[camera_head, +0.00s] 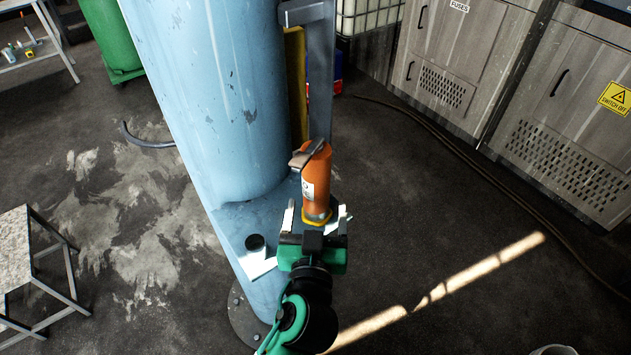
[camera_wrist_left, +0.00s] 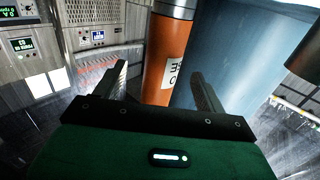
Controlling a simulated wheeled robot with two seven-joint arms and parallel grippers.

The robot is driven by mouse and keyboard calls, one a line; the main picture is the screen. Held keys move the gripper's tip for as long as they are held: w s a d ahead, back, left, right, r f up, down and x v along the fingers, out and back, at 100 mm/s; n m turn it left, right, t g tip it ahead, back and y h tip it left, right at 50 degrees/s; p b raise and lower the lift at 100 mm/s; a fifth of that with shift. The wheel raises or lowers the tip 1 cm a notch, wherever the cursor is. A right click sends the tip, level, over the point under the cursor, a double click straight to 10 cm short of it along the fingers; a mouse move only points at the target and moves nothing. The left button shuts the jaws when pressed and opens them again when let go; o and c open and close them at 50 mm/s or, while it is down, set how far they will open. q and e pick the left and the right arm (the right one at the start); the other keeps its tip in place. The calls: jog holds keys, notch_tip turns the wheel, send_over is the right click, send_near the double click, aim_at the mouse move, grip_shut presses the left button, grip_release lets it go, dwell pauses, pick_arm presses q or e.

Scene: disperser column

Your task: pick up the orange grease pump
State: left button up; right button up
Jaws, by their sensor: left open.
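The orange grease pump (camera_head: 316,180) stands upright on a small ledge beside the light blue column, with a grey lever on top and a white label. In the left wrist view the pump (camera_wrist_left: 168,62) shows ahead, between the finger lines, with a grey band at the upper edge of the picture. My left gripper (camera_head: 314,214) is open, its two fingers spread on either side of the pump's lower part. The fingers also show in the left wrist view (camera_wrist_left: 160,92). I cannot tell whether they touch the pump. My right gripper is not in view.
The blue column (camera_head: 215,90) rises close to the pump's left. A grey upright post (camera_head: 320,75) stands just behind it. A small black cup-like thing (camera_head: 255,243) sits on the ledge.

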aim_at(316, 195)
pick_arm(q)
jog(key=shift+w+a+r+p, duration=0.1)
jog(key=shift+w+p, duration=0.25)
jog(key=shift+w, duration=1.3)
jog(key=shift+w+r+p, duration=0.15)
jog(key=shift+w+p, duration=0.55)
jog(key=shift+p, duration=0.1)
jog(key=w+p, duration=0.1)
jog(key=w, duration=0.2)
jog(key=shift+p, duration=0.4)
jog(key=shift+w+f, duration=0.2)
jog(key=shift+w, duration=0.1)
jog(key=shift+c, duration=1.3)
grip_shut()
jog(key=shift+w, duration=0.1)
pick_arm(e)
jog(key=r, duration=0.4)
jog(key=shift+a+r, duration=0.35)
